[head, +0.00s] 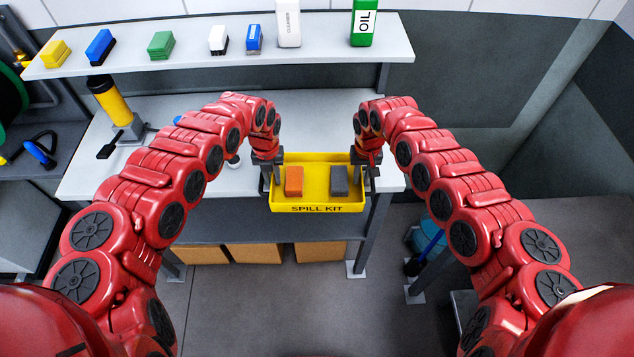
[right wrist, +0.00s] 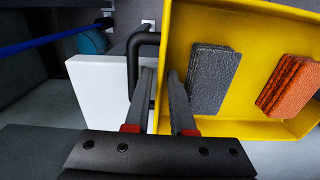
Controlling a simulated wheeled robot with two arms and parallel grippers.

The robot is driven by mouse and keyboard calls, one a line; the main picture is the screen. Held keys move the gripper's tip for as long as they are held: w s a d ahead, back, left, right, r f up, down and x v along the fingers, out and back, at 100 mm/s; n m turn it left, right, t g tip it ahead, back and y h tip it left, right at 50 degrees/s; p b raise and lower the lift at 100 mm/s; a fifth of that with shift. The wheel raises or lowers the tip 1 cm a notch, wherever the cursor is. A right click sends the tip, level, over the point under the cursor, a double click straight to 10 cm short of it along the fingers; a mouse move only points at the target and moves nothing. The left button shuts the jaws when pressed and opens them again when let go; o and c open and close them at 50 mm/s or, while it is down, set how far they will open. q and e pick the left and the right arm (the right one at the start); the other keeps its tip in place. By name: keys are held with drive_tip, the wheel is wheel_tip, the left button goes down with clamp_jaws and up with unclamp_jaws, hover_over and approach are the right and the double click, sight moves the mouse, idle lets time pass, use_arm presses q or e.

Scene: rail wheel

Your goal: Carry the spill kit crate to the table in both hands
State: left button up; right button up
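The yellow spill kit crate (head: 317,208) is at the front edge of the table (head: 225,180), its front overlapping the edge in the head view. I cannot tell whether it rests on the table. It holds an orange block and a grey block. My left gripper (head: 270,178) points down at the crate's left end; its fingers are too small to read. My right gripper (head: 365,180) is at the right end. In the right wrist view, its fingers are apart, with the crate's wall (right wrist: 162,105) showing between them, beside a black handle (right wrist: 135,65).
A shelf (head: 190,65) above the back of the table holds small coloured blocks, a white bottle and a green oil can (head: 363,22). A yellow-and-black tool (head: 112,105) stands at the table's left. Cardboard boxes (head: 257,250) sit below. A blue bucket (head: 424,238) is right of the table.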

use_arm(q)
clamp_jaws()
use_arm(e)
clamp_jaws()
idle(1.3)
